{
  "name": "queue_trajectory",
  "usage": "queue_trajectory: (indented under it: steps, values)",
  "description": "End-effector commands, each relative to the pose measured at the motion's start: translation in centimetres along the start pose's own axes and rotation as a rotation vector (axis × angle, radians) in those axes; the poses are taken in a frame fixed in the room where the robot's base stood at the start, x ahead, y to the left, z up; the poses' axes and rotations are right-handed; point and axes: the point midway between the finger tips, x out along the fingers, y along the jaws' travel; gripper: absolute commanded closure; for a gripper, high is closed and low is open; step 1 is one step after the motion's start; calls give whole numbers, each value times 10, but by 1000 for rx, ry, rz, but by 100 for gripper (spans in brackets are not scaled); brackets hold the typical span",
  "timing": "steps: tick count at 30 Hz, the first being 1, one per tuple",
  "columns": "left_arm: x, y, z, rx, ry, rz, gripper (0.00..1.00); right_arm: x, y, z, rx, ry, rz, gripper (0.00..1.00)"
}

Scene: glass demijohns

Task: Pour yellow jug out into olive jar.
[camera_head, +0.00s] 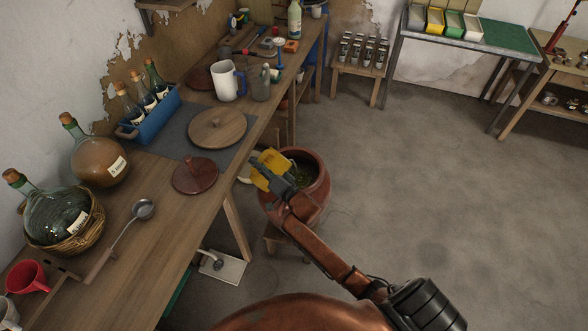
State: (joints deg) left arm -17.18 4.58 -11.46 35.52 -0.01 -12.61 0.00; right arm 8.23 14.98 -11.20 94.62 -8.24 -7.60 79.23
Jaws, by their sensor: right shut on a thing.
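The yellow jug (273,160) is held in my right gripper (264,175), which is shut on it. The gripper hides part of the jug, so how far it is tilted is hard to tell. The jug is over the left side of the mouth of the olive jar (320,194). The olive jar is a wide reddish-brown clay pot on a low wooden stool beside the workbench. Its mouth is open, with dark greenish contents partly visible. No stream of liquid can be made out. My left gripper is not in view.
The workbench (162,222) runs along the left, holding demijohns, a ladle (143,209), a blue bottle crate (150,119), a white pitcher (227,83) and round lids (217,127). Its edge is close to the jar's left side. Floor (420,170) to the right is clear.

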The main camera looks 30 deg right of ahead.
Motion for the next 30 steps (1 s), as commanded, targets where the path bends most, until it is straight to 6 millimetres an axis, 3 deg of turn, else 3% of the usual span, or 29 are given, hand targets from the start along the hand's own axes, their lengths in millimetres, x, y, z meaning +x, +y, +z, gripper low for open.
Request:
queue_trajectory:
  steps: [30]
  values:
    - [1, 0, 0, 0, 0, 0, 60, 1, -2, -11, 72, 2, -6, 100]
